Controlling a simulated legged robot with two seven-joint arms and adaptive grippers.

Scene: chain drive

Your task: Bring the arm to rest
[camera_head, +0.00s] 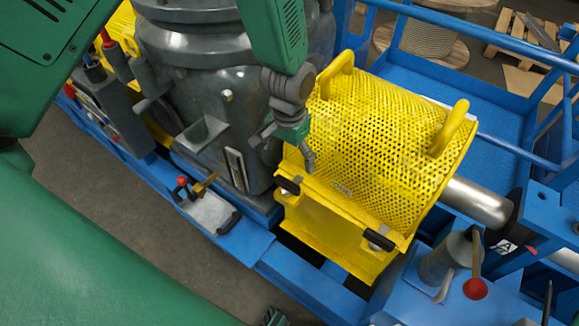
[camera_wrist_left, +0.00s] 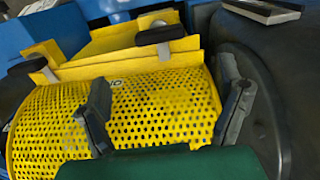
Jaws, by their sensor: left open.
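My left arm comes down from the top of the head view. Its gripper (camera_head: 300,150) is over the left end of the yellow perforated guard (camera_head: 385,135), in front of the dark grey machine housing (camera_head: 215,105). In the left wrist view the two fingers stand wide apart, and the gripper (camera_wrist_left: 166,85) is open with nothing between them. The guard's mesh (camera_wrist_left: 150,112) lies behind the fingers; I cannot tell how large the gap is. A small dark and green piece at the bottom edge of the head view seems to be my right gripper (camera_head: 273,317), mostly cut off.
The guard has two raised yellow handles (camera_head: 450,128) and black latch grips (camera_head: 379,240). A blue frame (camera_head: 305,285) runs below it. A red-knobbed lever (camera_head: 475,288) stands at lower right. A steel shaft (camera_head: 478,203) leaves the guard's right end. Grey floor is clear at lower left.

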